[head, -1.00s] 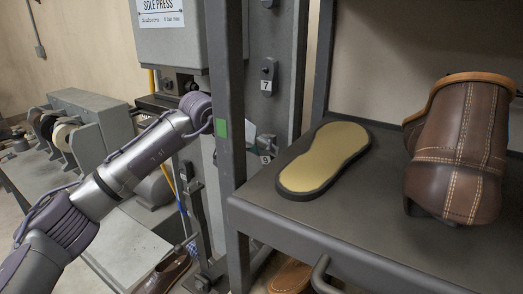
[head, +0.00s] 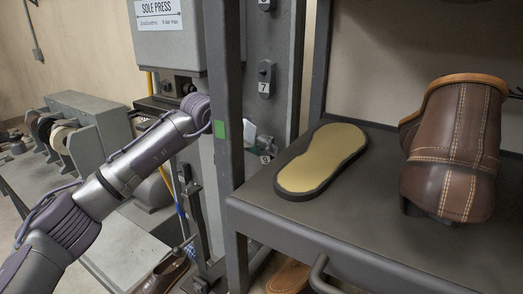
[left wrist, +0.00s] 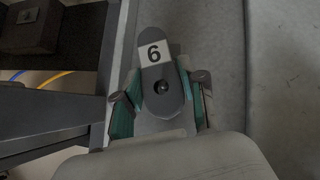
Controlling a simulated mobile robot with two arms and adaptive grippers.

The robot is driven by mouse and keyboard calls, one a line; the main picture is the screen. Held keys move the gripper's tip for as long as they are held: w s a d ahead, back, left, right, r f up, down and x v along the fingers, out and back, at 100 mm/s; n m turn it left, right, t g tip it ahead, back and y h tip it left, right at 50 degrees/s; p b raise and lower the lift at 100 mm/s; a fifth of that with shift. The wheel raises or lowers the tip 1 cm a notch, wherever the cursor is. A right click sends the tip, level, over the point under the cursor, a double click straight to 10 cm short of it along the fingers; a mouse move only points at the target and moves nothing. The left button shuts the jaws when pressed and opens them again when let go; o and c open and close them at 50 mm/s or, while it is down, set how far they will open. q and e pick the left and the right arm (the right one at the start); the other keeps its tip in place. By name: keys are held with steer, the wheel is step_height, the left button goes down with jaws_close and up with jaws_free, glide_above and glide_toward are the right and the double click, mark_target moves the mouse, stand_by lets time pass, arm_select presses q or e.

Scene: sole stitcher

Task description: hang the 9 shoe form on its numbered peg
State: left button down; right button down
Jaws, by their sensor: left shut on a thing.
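In the head view my left gripper (head: 264,142) is mostly hidden behind the rack post, with only a pale and dark-green bit showing beside the peg column. In the left wrist view its teal fingers (left wrist: 160,98) stand either side of a dark rounded peg plate (left wrist: 158,88). The plate has a peg and a label that reads 6 in this view; it looks upside down, so a 9. A pale rounded body, seemingly the shoe form (left wrist: 180,158), fills the bottom in front of the fingers. The left gripper is shut on it. Contact with the peg cannot be told. My right gripper is out of view.
A green-marked post (head: 220,130) stands in front of the peg column (head: 283,60). The peg marked 7 (head: 265,80) is bare. A shelf (head: 375,210) at right holds a tan sole (head: 320,158) and a brown boot (head: 455,150). The sole press (head: 165,45) stands behind the arm.

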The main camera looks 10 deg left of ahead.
arm_select(q)
steer(key=shift+w+r, duration=0.1)
steer(key=shift+r, duration=0.05)
steer(key=c, duration=0.9)
jaws_free()
steer(key=shift+d, duration=0.1)
steer(key=shift+c, duration=0.2)
steer(key=o, duration=0.4)
steer(key=shift+w, duration=0.1)
steer(key=shift+c, duration=0.2)
steer(key=shift+f, duration=0.25)
